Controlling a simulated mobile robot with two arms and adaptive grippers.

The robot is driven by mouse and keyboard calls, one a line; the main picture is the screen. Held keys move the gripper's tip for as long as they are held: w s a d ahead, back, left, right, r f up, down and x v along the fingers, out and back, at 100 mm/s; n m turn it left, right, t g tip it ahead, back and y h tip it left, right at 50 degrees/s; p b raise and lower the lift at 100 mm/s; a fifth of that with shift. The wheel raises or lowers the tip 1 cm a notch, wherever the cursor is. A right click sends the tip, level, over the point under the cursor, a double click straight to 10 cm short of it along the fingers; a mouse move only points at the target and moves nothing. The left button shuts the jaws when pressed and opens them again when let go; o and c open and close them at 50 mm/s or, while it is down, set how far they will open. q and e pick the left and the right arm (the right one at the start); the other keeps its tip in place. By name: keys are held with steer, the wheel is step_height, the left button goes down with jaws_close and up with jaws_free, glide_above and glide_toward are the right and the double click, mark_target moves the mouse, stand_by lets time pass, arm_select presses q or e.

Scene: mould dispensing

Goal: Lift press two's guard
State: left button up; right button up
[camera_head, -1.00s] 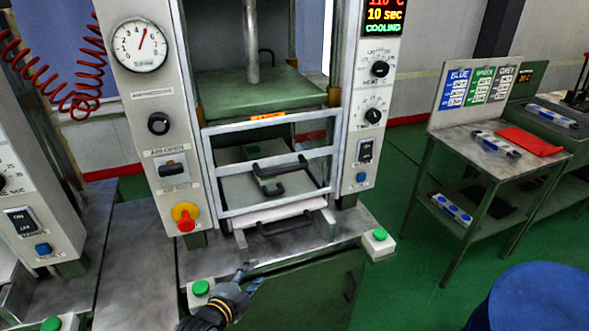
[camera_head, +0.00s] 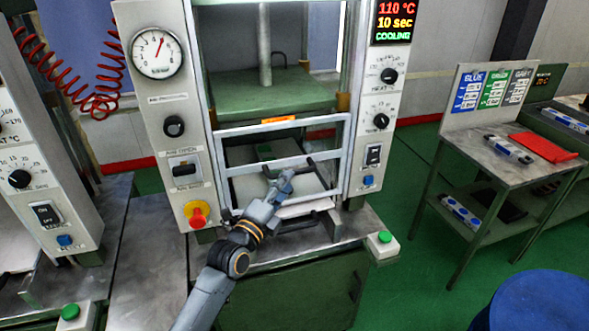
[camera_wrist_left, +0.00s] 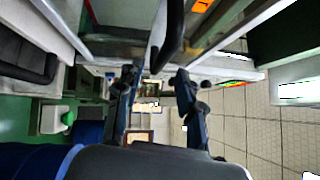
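The press in the middle has a silver-framed guard (camera_head: 330,120) across its front, and the guard is down. A black bar handle (camera_head: 308,161) is on the guard, partly hidden by my gripper. My left gripper (camera_head: 281,178) is at the handle, in front of the guard. In the left wrist view the gripper's fingers (camera_wrist_left: 157,77) are apart. A black bar (camera_wrist_left: 174,30), apparently the handle, reaches toward the gap between them; I cannot tell whether they touch it. My right gripper is not in view.
The press display (camera_head: 395,22) reads 110 °C, 10 sec, COOLING. A red-and-yellow emergency knob (camera_head: 197,215) sits at the lower left. Green buttons (camera_head: 384,237) flank the bench front. Another press (camera_head: 45,185) stands left; a side table (camera_head: 470,150) and blue stool (camera_head: 530,300) stand right.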

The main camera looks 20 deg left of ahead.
arm_select(q)
steer(key=shift+x, duration=2.65)
jaws_close()
